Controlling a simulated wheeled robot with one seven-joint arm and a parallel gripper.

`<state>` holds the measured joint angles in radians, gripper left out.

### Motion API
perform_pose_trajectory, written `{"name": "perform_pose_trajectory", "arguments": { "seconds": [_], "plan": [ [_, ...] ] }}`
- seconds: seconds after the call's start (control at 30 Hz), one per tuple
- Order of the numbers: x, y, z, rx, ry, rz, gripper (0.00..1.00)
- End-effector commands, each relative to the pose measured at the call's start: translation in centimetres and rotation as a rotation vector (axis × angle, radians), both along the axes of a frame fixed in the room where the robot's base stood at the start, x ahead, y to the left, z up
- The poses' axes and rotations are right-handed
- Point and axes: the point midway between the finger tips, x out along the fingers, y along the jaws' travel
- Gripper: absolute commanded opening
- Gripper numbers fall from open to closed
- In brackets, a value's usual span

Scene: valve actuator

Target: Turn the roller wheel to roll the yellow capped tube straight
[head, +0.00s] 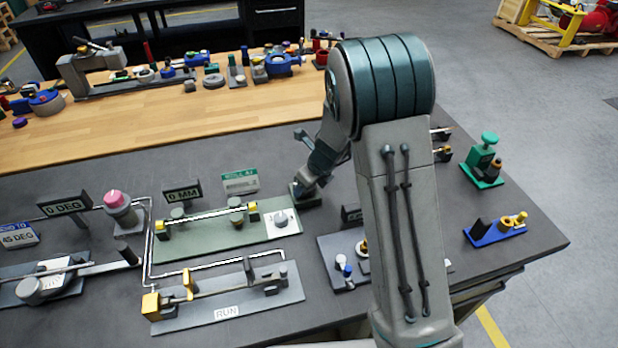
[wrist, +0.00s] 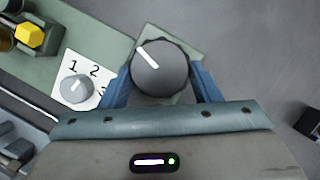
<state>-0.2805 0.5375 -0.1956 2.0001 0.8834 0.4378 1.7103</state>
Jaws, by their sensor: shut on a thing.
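The roller wheel (wrist: 160,68) is a dark, ridged round knob with a white line pointing to the upper left in the wrist view. My gripper (wrist: 162,84) has its blue fingers on either side of the wheel, shut on it. In the head view my gripper (head: 304,190) is low at the right end of the green plate (head: 225,238); it hides the wheel there. The yellow capped tube (head: 208,215) lies along that plate, with yellow ends. One yellow hexagonal cap (wrist: 29,34) shows at the wrist view's upper left.
A small dial marked 1 and 2 (wrist: 76,89) sits close beside the wheel. A "0 MM" display (head: 182,191) and a green-and-white ROLL sign (head: 240,181) stand behind the plate. A RUN fixture (head: 227,312) lies in front. Small fixtures stand to the right.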

Motion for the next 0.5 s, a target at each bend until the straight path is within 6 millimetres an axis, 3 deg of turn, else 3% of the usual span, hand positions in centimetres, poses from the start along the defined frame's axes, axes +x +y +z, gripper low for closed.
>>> {"name": "perform_pose_trajectory", "arguments": {
  "seconds": [0.5],
  "plan": [
    [0.01,0.18,0.19,0.000,-0.004,-0.199,0.34]
  ]
}}
